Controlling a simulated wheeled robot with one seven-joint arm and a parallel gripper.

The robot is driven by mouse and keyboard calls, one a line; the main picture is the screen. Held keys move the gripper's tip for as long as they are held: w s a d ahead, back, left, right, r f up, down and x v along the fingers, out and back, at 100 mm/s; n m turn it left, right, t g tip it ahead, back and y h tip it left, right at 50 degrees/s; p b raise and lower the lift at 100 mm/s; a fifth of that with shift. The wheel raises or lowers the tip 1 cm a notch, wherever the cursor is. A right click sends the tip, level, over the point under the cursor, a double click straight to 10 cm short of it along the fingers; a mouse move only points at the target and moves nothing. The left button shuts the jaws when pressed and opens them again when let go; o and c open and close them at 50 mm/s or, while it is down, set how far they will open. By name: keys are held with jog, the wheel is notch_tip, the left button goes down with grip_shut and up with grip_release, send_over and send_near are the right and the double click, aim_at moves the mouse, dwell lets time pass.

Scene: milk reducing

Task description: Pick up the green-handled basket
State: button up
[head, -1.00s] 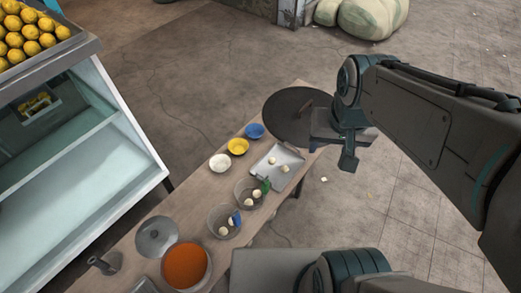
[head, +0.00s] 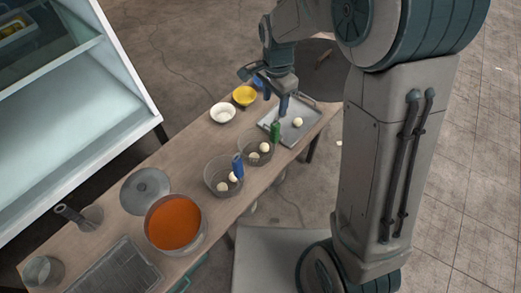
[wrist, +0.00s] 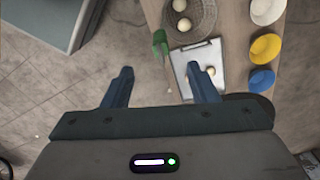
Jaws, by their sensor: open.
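The green-handled basket (head: 250,150) is a dark mesh bowl with pale balls in it, standing on the table. Its green handle (head: 275,131) sticks up at its right side. In the wrist view the basket (wrist: 208,32) is at the top centre, with its green handle (wrist: 160,43) at its lower left. My gripper (head: 265,88) is above the table beyond the basket, over the grey tray's side. In the wrist view my gripper (wrist: 160,82) is open and empty, its fingers apart from the handle, which shows a little above the gap between them.
A blue-handled basket (head: 214,183) stands beside it, nearer a pot of orange liquid (head: 173,222). A grey tray (head: 301,122) with a pale ball lies on the other side. White (head: 223,112) and yellow (head: 244,95) bowls stand behind. A glass display case (head: 75,75) is at left.

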aim_at(274, 119)
notch_tip(274, 119, down, 8)
jog(key=shift+f+b, duration=0.1)
jog(key=shift+b, duration=0.95)
jog(key=shift+w+d+f+b, duration=0.15)
jog(key=shift+f+b, duration=0.4)
jog(key=shift+f, duration=0.8)
jog(key=shift+w+d+f+b, duration=0.15)
jog(key=shift+f+b, duration=0.4)
jog(key=shift+f, duration=0.75)
jog(key=shift+r, duration=0.1)
jog(key=c, duration=1.1)
